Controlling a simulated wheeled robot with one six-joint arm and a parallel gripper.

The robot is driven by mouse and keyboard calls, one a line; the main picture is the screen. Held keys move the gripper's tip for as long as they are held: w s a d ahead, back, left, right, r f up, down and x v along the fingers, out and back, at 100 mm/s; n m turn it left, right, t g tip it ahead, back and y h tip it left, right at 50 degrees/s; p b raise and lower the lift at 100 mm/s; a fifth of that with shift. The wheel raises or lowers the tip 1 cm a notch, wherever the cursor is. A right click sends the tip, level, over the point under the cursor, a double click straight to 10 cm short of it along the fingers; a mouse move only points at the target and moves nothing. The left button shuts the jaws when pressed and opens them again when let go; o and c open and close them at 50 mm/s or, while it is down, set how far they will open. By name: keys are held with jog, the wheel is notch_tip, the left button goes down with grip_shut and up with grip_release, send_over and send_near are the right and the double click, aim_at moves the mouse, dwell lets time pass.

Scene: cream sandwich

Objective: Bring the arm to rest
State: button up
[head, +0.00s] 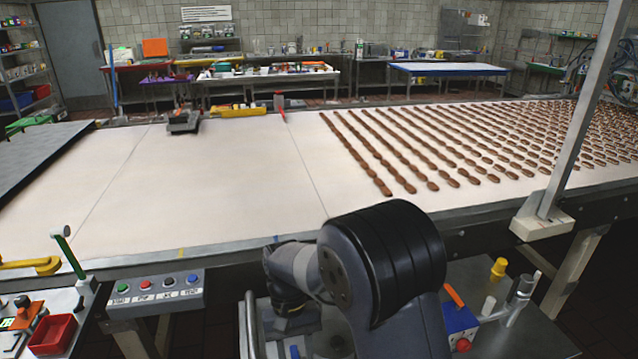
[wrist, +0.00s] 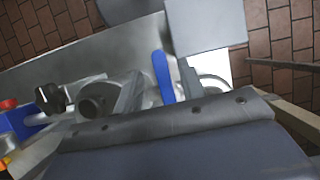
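My arm is folded in at the bottom middle of the head view, close to my body and on the near side of the conveyor belt (head: 225,170). A thick dark joint stands up in front, and a slimmer grey section bends down to its left. The fingers of my gripper cannot be made out in either view, so whether it is open or shut does not show. The wrist view looks down past a large dark rounded surface onto grey and blue hardware and a brick-tiled floor (wrist: 285,30). No held object is visible.
Rows of brown cookies (head: 480,130) lie on the belt's right half; its left half is mostly bare. A button box (head: 155,290) and a red bin (head: 53,334) are at lower left. A slanted metal post (head: 580,115) stands at right. A blue box with a red button (head: 459,325) is beside my arm.

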jog(key=shift+s+f, duration=0.25)
jog(key=shift+f, duration=0.2)
jog(key=shift+w+r, duration=0.1)
jog(key=shift+r, duration=0.05)
jog(key=d+v, duration=0.1)
jog(key=v, duration=0.9)
jog(key=x, duration=0.7)
jog(key=a+x, duration=0.1)
jog(key=x, duration=0.2)
jog(key=shift+a+m+y, duration=0.25)
jog(key=shift+m+y, duration=0.1)
jog(key=shift+m, duration=0.45)
jog(key=shift+a+m+y, duration=0.25)
jog(key=shift+m+y, duration=0.1)
jog(key=shift+m, duration=0.45)
